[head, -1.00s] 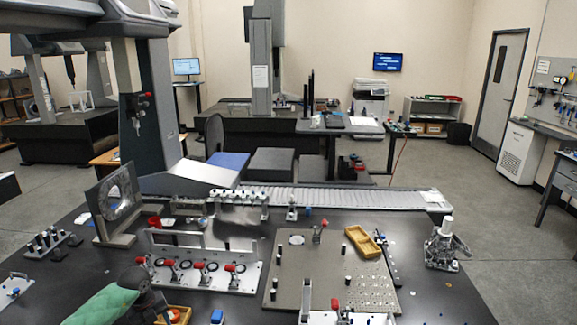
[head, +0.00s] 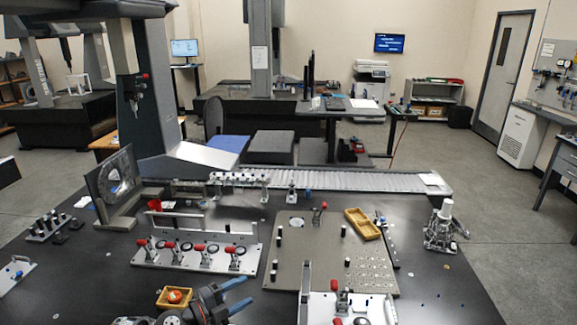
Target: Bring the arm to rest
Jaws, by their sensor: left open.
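My left gripper (head: 245,293) is at the bottom of the head view, low in the frame, left of centre. Its dark body shows with two blue fingers spread apart, pointing up and to the right. Nothing is between the fingers. It is above the black table (head: 70,285), just right of a small yellow tray (head: 163,304) and in front of a white clamp fixture (head: 190,259). The rest of my left arm is mostly out of the frame. My right arm and gripper do not show.
A grey plate (head: 325,222) with pins stands right of centre, with a yellow bin (head: 363,224) on its edge. Another white fixture with a red-handled clamp (head: 342,298) is close to the right of my gripper. The table's right front is mostly bare.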

